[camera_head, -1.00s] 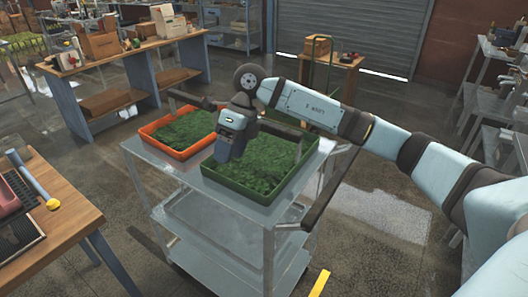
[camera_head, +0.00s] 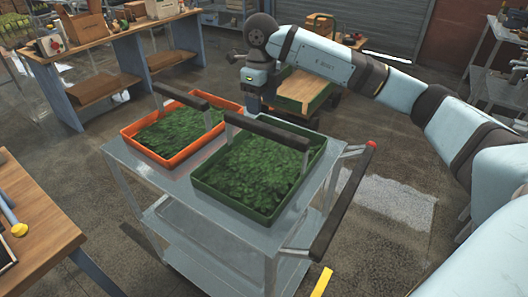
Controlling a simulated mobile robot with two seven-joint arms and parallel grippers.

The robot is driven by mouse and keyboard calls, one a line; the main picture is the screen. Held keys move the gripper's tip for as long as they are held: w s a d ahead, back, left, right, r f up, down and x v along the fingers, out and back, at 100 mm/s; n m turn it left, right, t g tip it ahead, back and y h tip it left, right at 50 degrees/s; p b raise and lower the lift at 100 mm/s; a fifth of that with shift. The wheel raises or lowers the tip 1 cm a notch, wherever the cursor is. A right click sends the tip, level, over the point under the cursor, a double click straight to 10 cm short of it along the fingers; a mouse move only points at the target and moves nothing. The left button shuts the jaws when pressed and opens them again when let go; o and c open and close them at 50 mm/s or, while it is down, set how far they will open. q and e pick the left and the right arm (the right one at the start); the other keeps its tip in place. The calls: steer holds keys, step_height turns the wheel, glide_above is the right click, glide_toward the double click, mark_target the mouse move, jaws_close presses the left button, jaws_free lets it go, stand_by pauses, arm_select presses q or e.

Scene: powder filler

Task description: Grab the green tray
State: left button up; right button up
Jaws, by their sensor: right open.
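The green tray (camera_head: 230,206) stands on the top of a grey metal cart and is filled with green leafy material. A dark handle bar (camera_head: 265,130) spans it above the leaves. My right gripper (camera_head: 253,103) is open, hanging downward behind the far edge of the green tray, apart from its handle. Its fingertips are small and hard to make out. My left gripper is not in view.
An orange tray (camera_head: 151,155) with leaves and its own dark bar stands left of the green one. The cart's dark push handle (camera_head: 343,203) sticks out at the right. A wooden table (camera_head: 35,215) is at the near left. Open floor lies right of the cart.

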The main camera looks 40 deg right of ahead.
mark_target(265, 126)
step_height(265, 126, down, 4)
steer(key=shift+d+f, duration=0.1)
steer(key=shift+f+p, duration=0.35)
steer(key=shift+f, duration=0.05)
steer(key=f, duration=0.2)
steer(key=f+p, duration=0.1)
steer(key=shift+s+d+f, duration=0.2)
steer(key=shift+s+f, duration=0.1)
steer(key=shift+f, duration=0.5)
steer(key=shift+r, duration=0.1)
jaws_close()
